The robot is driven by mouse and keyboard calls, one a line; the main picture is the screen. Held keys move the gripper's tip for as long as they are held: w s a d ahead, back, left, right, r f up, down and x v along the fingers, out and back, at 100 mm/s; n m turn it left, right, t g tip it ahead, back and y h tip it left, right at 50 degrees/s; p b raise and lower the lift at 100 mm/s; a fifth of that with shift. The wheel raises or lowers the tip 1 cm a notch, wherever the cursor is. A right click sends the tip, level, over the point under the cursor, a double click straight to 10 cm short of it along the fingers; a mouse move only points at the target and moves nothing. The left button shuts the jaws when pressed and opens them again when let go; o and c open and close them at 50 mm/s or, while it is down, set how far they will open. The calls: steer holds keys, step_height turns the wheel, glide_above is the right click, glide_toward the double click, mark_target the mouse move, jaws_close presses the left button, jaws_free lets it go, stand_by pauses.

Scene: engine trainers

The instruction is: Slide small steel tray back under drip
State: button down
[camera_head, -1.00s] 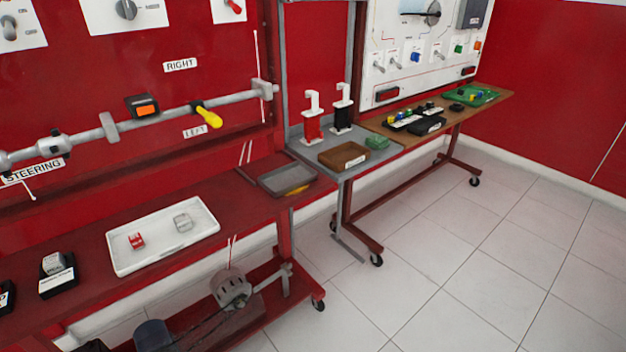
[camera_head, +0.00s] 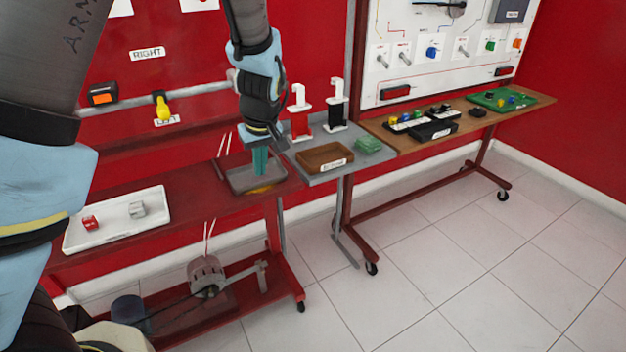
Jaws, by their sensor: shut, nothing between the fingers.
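The small steel tray (camera_head: 277,181) is a shallow grey tray at the right end of the red bench shelf. A yellow patch shows at its front edge. My gripper (camera_head: 261,172) points down at the tray, with its teal fingers together and empty. The fingertips look to be over or inside the tray; I cannot tell whether they touch it. My gripper and wrist hide part of the tray's back. Two thin pale lines (camera_head: 224,144) stand just left of the tray's back; I cannot tell if the drip is there.
A white tray (camera_head: 108,236) with a red block (camera_head: 91,223) and a grey block (camera_head: 137,210) lies to the left. Right of the steel tray, a grey table holds a brown tray (camera_head: 324,157), a green item (camera_head: 368,146) and red (camera_head: 301,118) and black (camera_head: 337,112) bottles.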

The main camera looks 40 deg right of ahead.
mark_target(252, 172)
steer(key=w+d+f+p, duration=0.1)
steer(key=f, duration=0.2)
steer(key=w+f+p, duration=0.1)
steer(key=w+f, duration=0.1)
steer(key=f, duration=0.1)
steer(key=w+d+f+p, duration=0.1)
steer(key=f, duration=0.2)
steer(key=shift+w+d+f, duration=0.25)
steer(key=shift+w+d, duration=0.1)
steer(key=shift+w, duration=0.05)
steer(key=shift+w+d+f, duration=0.1)
steer(key=shift+w, duration=0.4)
steer(key=shift+w, duration=0.35)
steer(key=w+b, duration=0.1)
steer(key=w, duration=0.2)
steer(key=w+d+b, duration=0.1)
steer(key=w, duration=0.4)
steer(key=shift+w+d+f+b, duration=0.15)
steer(key=shift+w+b, duration=0.15)
steer(key=shift+b, duration=0.1)
steer(key=shift+w, duration=0.4)
